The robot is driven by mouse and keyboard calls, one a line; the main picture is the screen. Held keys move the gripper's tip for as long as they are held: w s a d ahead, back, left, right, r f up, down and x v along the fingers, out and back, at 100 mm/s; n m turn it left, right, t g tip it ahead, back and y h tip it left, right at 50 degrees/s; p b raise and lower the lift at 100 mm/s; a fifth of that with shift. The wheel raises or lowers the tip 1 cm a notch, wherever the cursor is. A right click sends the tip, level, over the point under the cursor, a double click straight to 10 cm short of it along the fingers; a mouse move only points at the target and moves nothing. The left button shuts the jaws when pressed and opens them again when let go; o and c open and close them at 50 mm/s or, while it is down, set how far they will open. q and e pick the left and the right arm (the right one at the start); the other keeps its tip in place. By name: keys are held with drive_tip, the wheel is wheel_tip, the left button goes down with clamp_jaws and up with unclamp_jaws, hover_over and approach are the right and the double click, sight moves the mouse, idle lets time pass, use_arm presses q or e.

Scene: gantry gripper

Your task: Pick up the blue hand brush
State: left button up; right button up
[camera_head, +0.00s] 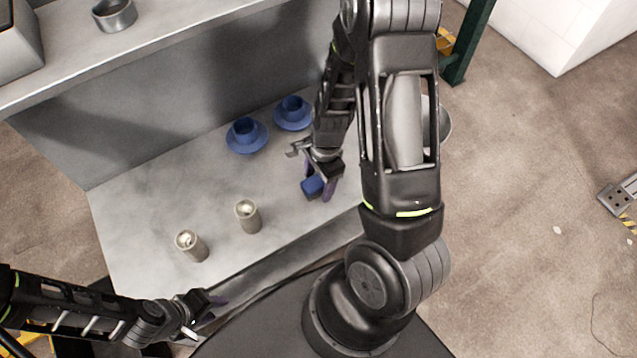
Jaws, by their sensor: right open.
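A small blue object (311,187), which looks like part of the blue hand brush, lies on the grey worktop right of the middle. My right gripper (318,188) reaches down over it. Its dark purple fingers stand apart, one on each side of the blue part, and it is open. The gripper and arm hide the rest of the object, and I cannot tell whether the fingers touch it. My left gripper (213,309) is at the front edge of the worktop, low on the left. Its fingers look apart, with nothing visible between them.
A shelf (160,40) with a metal pot (114,15) runs above. The worktop's left part is clear.

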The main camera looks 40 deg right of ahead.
drive_tip(key=shift+c, duration=0.5)
clamp_jaws()
idle(0.4)
